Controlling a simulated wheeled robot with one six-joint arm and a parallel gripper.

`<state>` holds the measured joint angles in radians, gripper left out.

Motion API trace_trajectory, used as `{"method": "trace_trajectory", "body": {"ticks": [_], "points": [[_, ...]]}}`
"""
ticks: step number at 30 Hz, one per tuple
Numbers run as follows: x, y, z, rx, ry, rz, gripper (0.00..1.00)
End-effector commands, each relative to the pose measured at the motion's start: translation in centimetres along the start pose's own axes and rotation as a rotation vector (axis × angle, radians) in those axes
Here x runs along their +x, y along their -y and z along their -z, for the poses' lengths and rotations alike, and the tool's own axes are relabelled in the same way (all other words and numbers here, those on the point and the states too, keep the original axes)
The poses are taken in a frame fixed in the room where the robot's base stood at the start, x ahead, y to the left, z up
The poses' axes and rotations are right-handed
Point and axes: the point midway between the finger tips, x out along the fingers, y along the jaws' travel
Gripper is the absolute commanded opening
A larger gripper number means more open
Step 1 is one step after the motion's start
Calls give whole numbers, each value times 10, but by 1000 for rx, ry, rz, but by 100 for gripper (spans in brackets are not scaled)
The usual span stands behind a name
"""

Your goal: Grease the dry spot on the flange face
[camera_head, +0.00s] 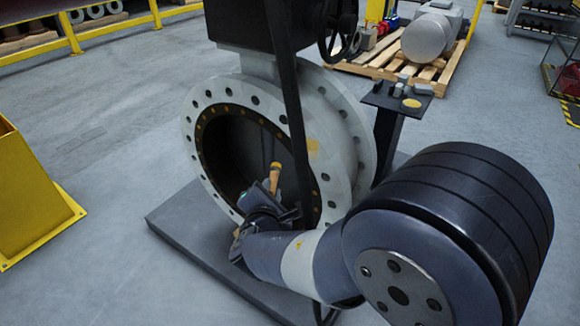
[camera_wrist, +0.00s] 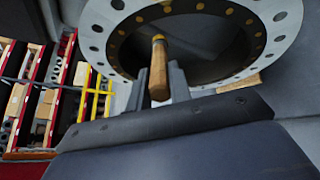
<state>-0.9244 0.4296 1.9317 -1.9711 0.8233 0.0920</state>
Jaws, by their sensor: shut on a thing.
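The valve's pale round flange (camera_head: 215,92) stands upright around a dark bore, with bolt holes and a darker inner ring carrying several amber spots. It also shows in the wrist view (camera_wrist: 100,22). Which part of the face is dry cannot be told. My gripper (camera_head: 268,192) is low in front of the bore, shut on a wooden-handled tool (camera_head: 275,172). A yellowish patch (camera_head: 313,148) lies on the flange's right side.
A small stand (camera_head: 385,95) right of the valve bears a yellow disc (camera_head: 411,103) and small grey items. A dark plate (camera_head: 180,222) lies under the valve. A yellow post (camera_head: 28,200) stands left. A pallet (camera_head: 375,58) with machinery is behind. Open floor lies left.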

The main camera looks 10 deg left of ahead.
Motion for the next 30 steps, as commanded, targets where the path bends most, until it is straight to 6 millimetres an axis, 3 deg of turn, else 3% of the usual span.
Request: {"method": "trace_trajectory", "body": {"ticks": [11,30], "points": [[4,1,-2,1,1,0,0],[58,13,-37,2,4,1,0]]}}
